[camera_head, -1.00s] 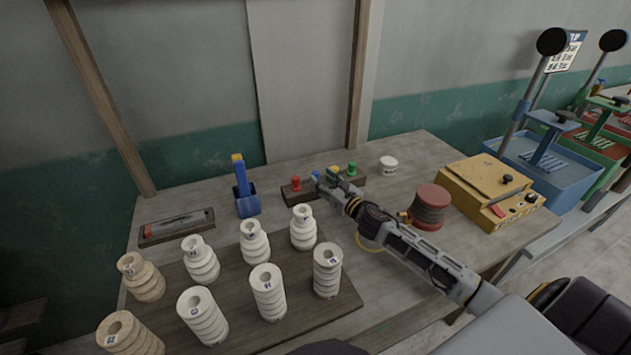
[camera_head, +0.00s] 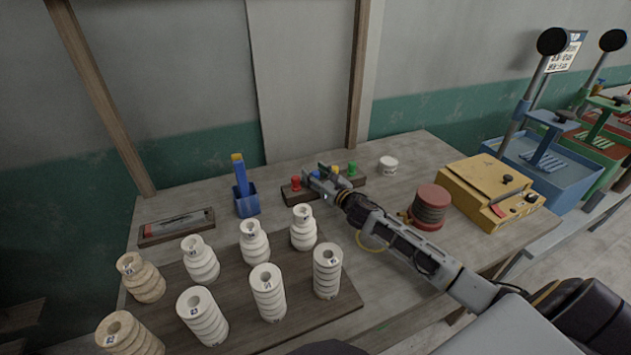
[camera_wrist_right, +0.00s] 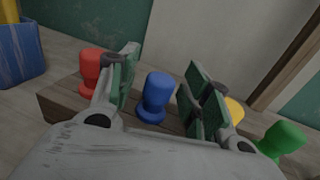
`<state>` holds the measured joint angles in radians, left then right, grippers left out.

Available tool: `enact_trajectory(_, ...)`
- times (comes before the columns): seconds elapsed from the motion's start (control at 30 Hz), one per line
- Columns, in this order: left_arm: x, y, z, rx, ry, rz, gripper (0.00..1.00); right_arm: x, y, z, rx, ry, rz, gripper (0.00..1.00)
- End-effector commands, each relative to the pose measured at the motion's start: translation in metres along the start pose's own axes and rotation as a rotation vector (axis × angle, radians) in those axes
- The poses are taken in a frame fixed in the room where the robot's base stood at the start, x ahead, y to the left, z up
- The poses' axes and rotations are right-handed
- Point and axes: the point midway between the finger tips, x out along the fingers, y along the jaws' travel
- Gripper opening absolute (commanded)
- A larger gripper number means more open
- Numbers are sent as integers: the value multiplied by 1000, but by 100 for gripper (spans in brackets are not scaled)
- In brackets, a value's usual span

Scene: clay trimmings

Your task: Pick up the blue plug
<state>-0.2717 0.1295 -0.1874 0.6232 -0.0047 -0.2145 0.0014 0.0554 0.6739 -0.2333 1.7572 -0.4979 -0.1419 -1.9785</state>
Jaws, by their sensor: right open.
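The blue plug (camera_wrist_right: 155,96) stands upright in a wooden rack (camera_wrist_right: 60,99), between the red plug (camera_wrist_right: 91,68) on its left and the yellow plug (camera_wrist_right: 234,110) on its right in the right wrist view. My right gripper (camera_wrist_right: 160,85) is open, with one green-padded finger on each side of the blue plug and a gap to it. In the head view my right gripper (camera_head: 324,175) is over the rack (camera_head: 352,182) and mostly hides the blue plug. My left gripper is not in view.
The red plug (camera_head: 296,183) and green plug (camera_head: 351,168) flank the gripper closely. A blue holder (camera_head: 246,205) stands to the left, a white jar (camera_head: 388,164) and a red spool (camera_head: 430,206) to the right. Several ribbed white insulators (camera_head: 267,292) stand in front on a board.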

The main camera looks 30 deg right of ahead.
Motion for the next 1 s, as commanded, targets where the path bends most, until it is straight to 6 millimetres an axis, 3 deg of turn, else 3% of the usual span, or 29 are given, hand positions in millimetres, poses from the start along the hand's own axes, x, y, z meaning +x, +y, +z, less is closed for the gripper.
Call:
enact_trajectory(0.3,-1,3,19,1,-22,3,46,0,0,0,0,0,0,47)
enact_trajectory(0.67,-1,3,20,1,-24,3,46,0,0,0,0,0,0,1)
enact_trajectory(1.0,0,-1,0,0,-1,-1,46,0,0,1,-1,-1,0,0)
